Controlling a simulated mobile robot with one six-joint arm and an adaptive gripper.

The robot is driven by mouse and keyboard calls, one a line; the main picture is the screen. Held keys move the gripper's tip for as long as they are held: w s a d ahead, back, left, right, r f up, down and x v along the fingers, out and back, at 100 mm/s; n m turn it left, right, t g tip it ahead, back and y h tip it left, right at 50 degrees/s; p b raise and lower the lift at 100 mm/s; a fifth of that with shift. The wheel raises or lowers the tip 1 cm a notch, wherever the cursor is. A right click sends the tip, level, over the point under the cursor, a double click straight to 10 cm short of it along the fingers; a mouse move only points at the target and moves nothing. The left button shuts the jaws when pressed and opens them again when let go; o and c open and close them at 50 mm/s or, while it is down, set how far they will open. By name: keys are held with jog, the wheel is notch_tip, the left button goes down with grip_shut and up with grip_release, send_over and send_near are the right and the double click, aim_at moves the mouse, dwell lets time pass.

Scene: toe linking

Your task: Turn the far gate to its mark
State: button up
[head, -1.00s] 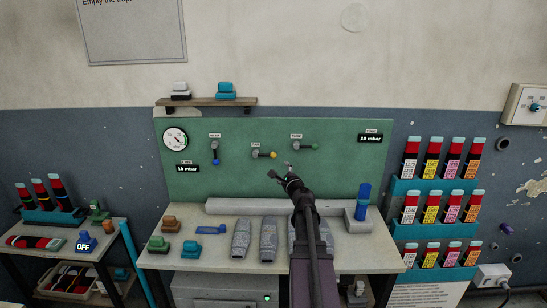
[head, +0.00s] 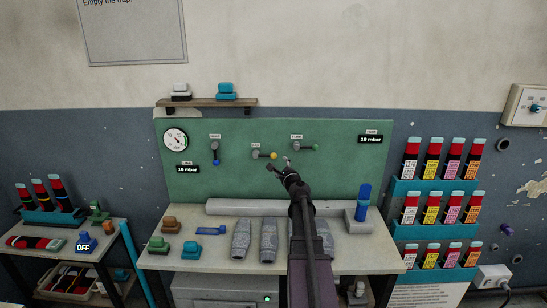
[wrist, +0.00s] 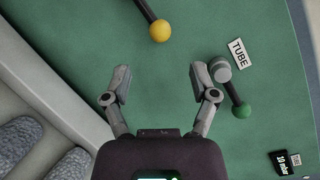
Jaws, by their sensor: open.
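Three gate levers are on the green panel (head: 340,180). The blue-tipped lever (head: 215,161) on the left points down. The yellow-tipped lever (head: 272,155) in the middle points right; its yellow knob (wrist: 160,31) shows at the top of the wrist view. The green-tipped lever (head: 314,147) on the right also points right; the wrist view shows its green knob (wrist: 241,111) beside a TUBE label (wrist: 238,53). The other lever labels are too small to read. My gripper (wrist: 158,82) is open and empty over bare panel, between the yellow and green levers, its right finger near the green lever's hub.
A dial gauge (head: 175,139) and two 10 mbar displays are on the panel. The bench (head: 220,262) below holds a grey rail (head: 240,207), grey sock-like pieces (head: 242,240) and a blue cylinder (head: 363,200). Tube racks (head: 410,187) stand at the right.

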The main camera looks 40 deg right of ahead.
aim_at(275, 157)
jog(key=x, duration=0.9)
jog(key=shift+w+d, duration=0.1)
jog(key=shift+w, duration=0.1)
grip_shut()
